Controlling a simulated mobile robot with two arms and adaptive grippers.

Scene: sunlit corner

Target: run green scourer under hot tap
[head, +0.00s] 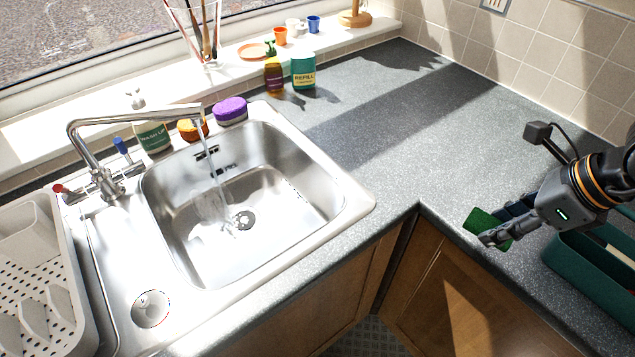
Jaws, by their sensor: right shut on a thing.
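The green scourer (480,221) is held in my right gripper (498,228) over the front edge of the worktop, right of the sink. The gripper is shut on it, and the fingers hide part of it. The mixer tap (95,140) stands at the left of the sink, with a red-tipped lever (60,188) and a blue lever (122,148). Water (209,165) runs from its spout into the steel sink (270,200), near the drain. The scourer is well apart from the stream. My left gripper is not in view.
A green caddy (565,268) stands below my right arm. Bottles (303,70), a purple-topped sponge (230,110) and an orange item (192,128) stand behind the sink. A white drying rack (35,270) is at the left. The worktop (370,130) between is clear.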

